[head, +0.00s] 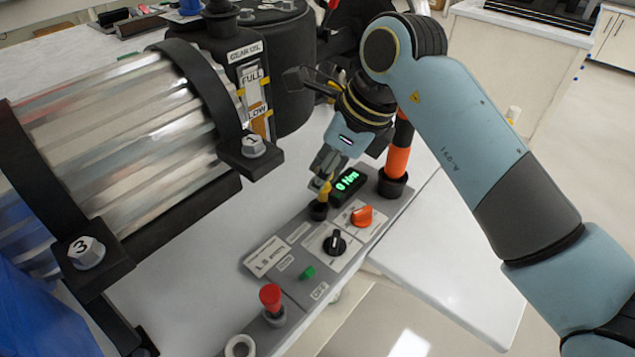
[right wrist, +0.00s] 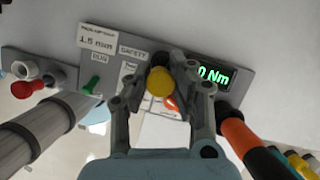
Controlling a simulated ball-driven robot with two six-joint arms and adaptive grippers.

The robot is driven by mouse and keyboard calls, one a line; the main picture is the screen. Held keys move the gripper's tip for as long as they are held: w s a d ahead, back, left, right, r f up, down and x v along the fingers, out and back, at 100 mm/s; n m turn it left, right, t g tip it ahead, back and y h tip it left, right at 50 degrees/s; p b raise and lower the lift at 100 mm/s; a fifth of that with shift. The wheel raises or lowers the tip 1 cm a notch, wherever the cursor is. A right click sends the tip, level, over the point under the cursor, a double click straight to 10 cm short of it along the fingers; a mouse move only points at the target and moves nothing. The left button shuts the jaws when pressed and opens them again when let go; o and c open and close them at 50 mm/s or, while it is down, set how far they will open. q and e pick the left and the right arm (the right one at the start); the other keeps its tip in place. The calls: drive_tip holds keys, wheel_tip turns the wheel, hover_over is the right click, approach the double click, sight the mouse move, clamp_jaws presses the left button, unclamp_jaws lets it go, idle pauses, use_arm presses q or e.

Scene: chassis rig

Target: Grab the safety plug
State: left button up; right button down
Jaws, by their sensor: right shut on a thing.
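The safety plug (right wrist: 160,82) has a rounded yellow top. In the head view, the yellow of the plug (head: 325,190) shows just above a black socket (head: 319,211) on the grey control panel (head: 255,262). My right gripper (head: 322,177) points down onto it from above. In the right wrist view, the fingers of my right gripper (right wrist: 164,74) stand on both sides of the yellow top and are shut on it. The plug's lower end is hidden, so I cannot tell whether it is seated. My left gripper is not in view.
Close by on the panel are a green "0 Nm" display (head: 348,181), an orange knob (head: 362,216), a black knob (head: 334,243), a green knob (head: 308,272) and a red knob (head: 270,297). An orange-and-black upright tool (head: 398,160) stands right of the gripper. A ribbed cylinder (head: 125,135) fills the left.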

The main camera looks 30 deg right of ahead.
drive_tip(key=s+d+r, duration=0.4)
drive_tip(key=s+r, duration=0.2)
drive_tip(key=s, duration=0.4)
